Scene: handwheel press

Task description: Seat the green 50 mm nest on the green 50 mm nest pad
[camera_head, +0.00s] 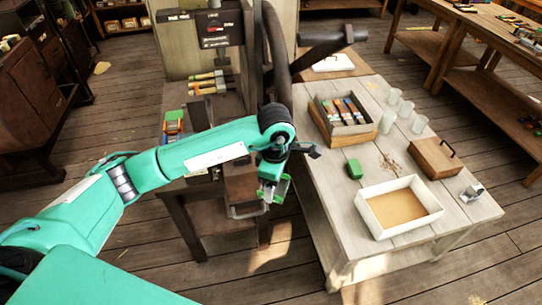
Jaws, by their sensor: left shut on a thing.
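My left gripper (270,190) hangs at the front edge of the press bench, left of the pale table. It is shut on a small green piece (282,190), which looks like the green nest; the fingers and wrist hide much of it. The dark press (277,50) with its handwheel stands behind my wrist. I cannot make out the green 50 mm nest pad; my left arm covers part of the bench. My right gripper is not in view.
On the pale table stand a green block (354,169), a white open tray (398,207), a wooden box of tools (343,118), several clear cups (404,110) and a brown box (435,158). A green and orange item (173,122) sits on the bench's left.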

